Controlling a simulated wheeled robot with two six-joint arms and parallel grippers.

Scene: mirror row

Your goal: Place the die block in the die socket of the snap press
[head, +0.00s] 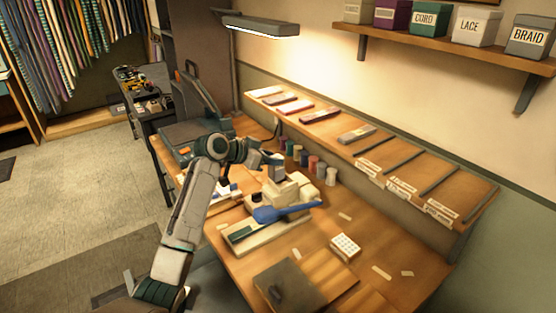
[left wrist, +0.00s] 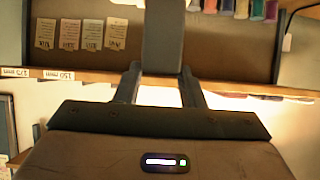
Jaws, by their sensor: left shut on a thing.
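The snap press (head: 262,224) stands on the wooden bench, with a cream body, a blue lever (head: 285,212) and a dark green strip at its left end. My left gripper (head: 275,160) is above and behind the press. In the left wrist view its two fingers (left wrist: 160,84) are shut on a dark grey block, the die block (left wrist: 163,40), which sticks out past the fingertips. In the head view the held block is small and hard to pick out. I cannot make out the die socket for certain. My right gripper is not in view.
Several thread spools (head: 314,165) stand behind the press. A sloped shelf (head: 325,130) with cards runs along the wall. A dark board (head: 290,286) and a white tray of dots (head: 345,245) lie in front. A grey-green machine (head: 193,130) stands at the left.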

